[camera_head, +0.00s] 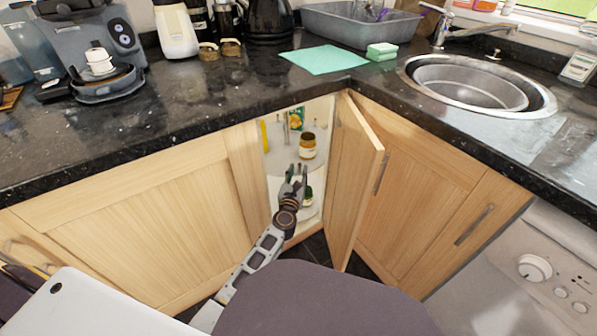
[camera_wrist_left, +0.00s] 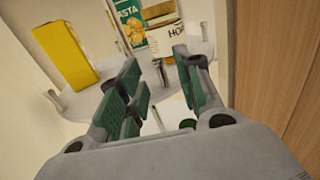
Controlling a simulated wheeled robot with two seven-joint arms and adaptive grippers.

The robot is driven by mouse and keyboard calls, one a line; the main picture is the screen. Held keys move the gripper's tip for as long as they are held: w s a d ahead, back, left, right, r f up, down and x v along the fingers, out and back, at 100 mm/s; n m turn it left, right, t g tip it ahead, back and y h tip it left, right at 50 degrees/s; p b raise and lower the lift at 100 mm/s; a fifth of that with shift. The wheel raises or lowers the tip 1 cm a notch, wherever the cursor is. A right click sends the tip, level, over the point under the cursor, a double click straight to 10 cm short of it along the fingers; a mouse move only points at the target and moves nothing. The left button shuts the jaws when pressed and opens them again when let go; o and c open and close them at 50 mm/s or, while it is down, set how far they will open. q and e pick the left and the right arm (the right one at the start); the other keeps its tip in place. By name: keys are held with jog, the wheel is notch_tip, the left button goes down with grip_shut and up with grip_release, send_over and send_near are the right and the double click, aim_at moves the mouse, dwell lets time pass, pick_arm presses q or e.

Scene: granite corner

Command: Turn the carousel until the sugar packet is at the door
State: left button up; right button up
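The carousel stands inside the open corner cupboard, and its round white upper shelf (camera_head: 279,160) also shows in the wrist view (camera_wrist_left: 88,98). On the shelf are a jar with a yellowish lid (camera_head: 308,146), its label partly reading "HO" (camera_wrist_left: 165,35), a green pasta packet (camera_wrist_left: 130,22) and a plain yellow packet (camera_wrist_left: 62,55). No readable label marks any of them as the sugar packet. My left gripper (camera_head: 297,172) is open and empty in the doorway, its fingers (camera_wrist_left: 158,65) spread before the shelf's near edge. My right gripper is out of view.
The cupboard door (camera_head: 352,185) stands open just right of my left arm. A lower shelf (camera_head: 306,211) holds a dark green-topped item, partly hidden by the gripper. The granite worktop (camera_head: 190,105) overhangs the opening. A cupboard front (camera_head: 150,220) is left of the opening.

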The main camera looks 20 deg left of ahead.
pick_arm(q)
jog(key=shift+w+a, duration=0.15)
jog(key=shift+w, duration=0.9)
grip_shut()
